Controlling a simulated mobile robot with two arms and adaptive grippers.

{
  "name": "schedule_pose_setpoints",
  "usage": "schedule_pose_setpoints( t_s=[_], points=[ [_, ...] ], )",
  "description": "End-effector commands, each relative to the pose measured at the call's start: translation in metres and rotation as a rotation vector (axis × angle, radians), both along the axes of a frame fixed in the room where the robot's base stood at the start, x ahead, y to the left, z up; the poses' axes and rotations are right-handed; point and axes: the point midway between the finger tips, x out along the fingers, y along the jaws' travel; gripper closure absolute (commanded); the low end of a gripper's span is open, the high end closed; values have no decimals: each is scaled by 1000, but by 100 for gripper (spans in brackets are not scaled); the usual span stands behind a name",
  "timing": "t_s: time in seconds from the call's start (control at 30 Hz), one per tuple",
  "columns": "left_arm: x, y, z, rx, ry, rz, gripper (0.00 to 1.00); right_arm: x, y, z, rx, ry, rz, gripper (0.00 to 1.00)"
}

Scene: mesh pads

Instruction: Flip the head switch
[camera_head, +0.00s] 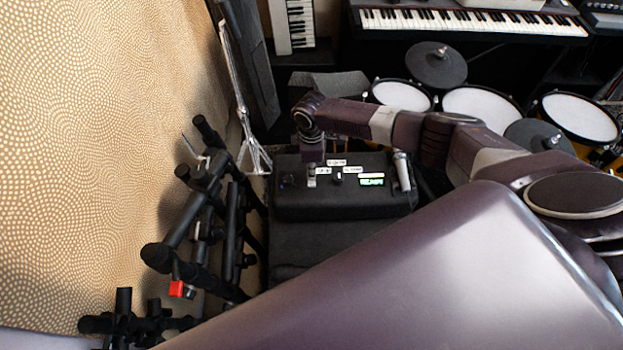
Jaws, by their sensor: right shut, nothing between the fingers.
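The head is a dark box (345,205) with small white labels on its face and a small lit green display (371,183) at its right. A small light-coloured knob or switch (338,178) sits near its middle, too small to tell its position. My right arm reaches in from the right, and its wrist bends down over the left part of the head. My right gripper (312,178) points down at the left end of the labels, shut and empty. I cannot tell whether it touches the panel. My left gripper is out of view.
A microphone (402,171) leans at the head's right end. Black stand tubes (205,215) crowd the left, beside a patterned wall (95,130). Drum pads (480,108) and a keyboard (470,22) stand behind. A large part of my own body fills the foreground.

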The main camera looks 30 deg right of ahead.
Motion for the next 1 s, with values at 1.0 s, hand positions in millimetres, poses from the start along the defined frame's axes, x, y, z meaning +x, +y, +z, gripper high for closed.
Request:
schedule_pose_setpoints(
  t_s=[1.0],
  points=[
    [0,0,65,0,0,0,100,1,0,66,0,-1,0,100]
  ],
)
